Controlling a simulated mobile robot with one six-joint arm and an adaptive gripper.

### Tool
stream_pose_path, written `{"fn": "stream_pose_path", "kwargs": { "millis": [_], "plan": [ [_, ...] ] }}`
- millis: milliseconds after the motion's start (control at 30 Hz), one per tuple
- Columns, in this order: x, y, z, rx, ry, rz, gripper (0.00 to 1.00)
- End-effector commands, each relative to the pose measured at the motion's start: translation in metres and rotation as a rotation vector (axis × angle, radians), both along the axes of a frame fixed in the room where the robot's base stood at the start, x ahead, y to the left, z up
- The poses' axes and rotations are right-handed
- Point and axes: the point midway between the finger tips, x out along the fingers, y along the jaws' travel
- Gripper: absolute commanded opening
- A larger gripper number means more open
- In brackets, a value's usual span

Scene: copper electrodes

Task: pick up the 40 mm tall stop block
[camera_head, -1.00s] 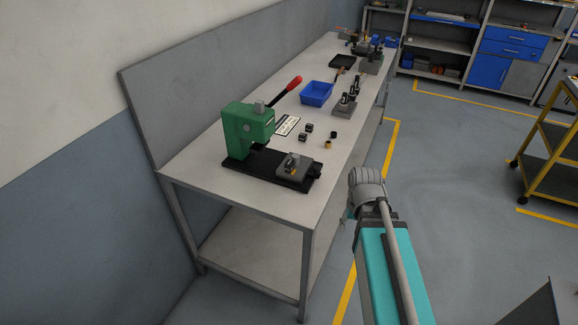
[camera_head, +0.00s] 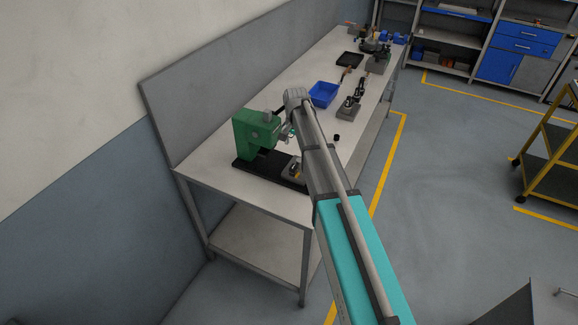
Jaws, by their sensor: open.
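My arm now reaches over the bench, and the end of it, my gripper (camera_head: 288,134), is small and partly hidden beside the green press (camera_head: 255,133). Its jaws are open, and I see nothing held in them. I cannot pick out the 40 mm tall stop block. The small dark blocks seen earlier on the bench right of the press are now hidden behind my arm. One small dark round piece (camera_head: 336,137) still shows on the bench, just right of my arm.
The bench (camera_head: 240,195) also bears a grey fixture block (camera_head: 292,170) on the press's dark base, a blue bin (camera_head: 323,94), a grey stand (camera_head: 348,108) with dark parts and a black tray (camera_head: 350,60). A yellow cart (camera_head: 540,150) stands right, beyond open floor.

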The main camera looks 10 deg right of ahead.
Motion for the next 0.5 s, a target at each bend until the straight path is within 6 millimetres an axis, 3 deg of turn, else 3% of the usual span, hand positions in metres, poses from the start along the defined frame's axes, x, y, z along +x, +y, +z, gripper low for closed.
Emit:
{"fn": "stream_pose_path", "kwargs": {
  "millis": [500],
  "plan": [
    [0.0014, -0.0084, -0.0037, 0.0, 0.0, -0.016, 0.77]
  ]
}}
